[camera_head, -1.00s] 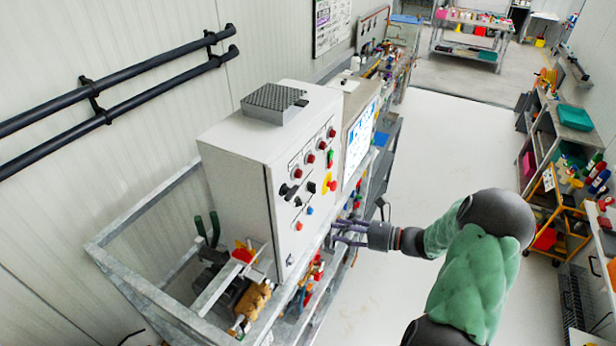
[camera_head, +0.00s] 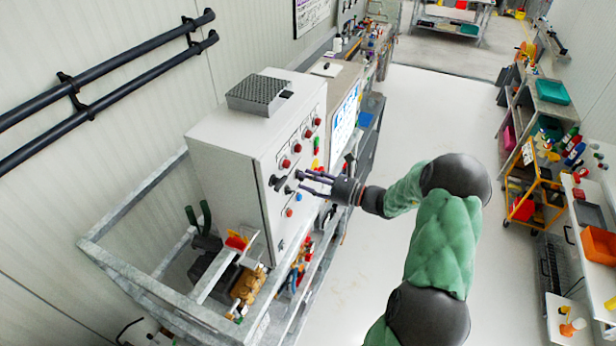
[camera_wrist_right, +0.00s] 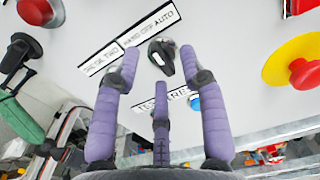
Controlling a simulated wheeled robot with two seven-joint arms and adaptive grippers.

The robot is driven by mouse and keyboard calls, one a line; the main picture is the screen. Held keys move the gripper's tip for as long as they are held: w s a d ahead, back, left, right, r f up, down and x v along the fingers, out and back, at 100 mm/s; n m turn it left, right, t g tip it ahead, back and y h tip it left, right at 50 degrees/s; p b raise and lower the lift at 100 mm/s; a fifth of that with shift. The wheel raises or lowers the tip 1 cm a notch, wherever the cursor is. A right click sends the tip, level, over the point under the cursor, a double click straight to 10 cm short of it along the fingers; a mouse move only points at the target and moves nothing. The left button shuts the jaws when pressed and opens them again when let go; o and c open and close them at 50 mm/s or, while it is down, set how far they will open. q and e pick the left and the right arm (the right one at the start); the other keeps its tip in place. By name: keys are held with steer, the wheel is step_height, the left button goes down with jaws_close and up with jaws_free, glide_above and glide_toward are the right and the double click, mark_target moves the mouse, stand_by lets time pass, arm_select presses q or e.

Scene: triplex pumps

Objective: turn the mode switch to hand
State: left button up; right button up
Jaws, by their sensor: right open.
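The black mode switch (camera_wrist_right: 161,56) is on the grey panel face in the right wrist view, beside a label strip (camera_wrist_right: 151,22) reading HAND OFF AUTO. I cannot tell for certain where its handle points. My right gripper (camera_wrist_right: 160,75) is open, its purple fingers spread around the switch, one on each side and one below. I cannot tell whether they touch it. In the head view the right gripper (camera_head: 302,181) is at the front of the control box (camera_head: 225,165), its fingers partly covering the small black switches. My left gripper is not in view.
A blue button (camera_wrist_right: 195,101) sits just below the switch. A red emergency button on a yellow plate (camera_wrist_right: 303,72) is to the right. A metal frame (camera_head: 95,243) with pump parts surrounds the box's base. The white floor (camera_head: 425,110) to the right is clear.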

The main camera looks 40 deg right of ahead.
steer(key=shift+w+a, duration=0.2)
steer(key=shift+w, duration=0.15)
jaws_close()
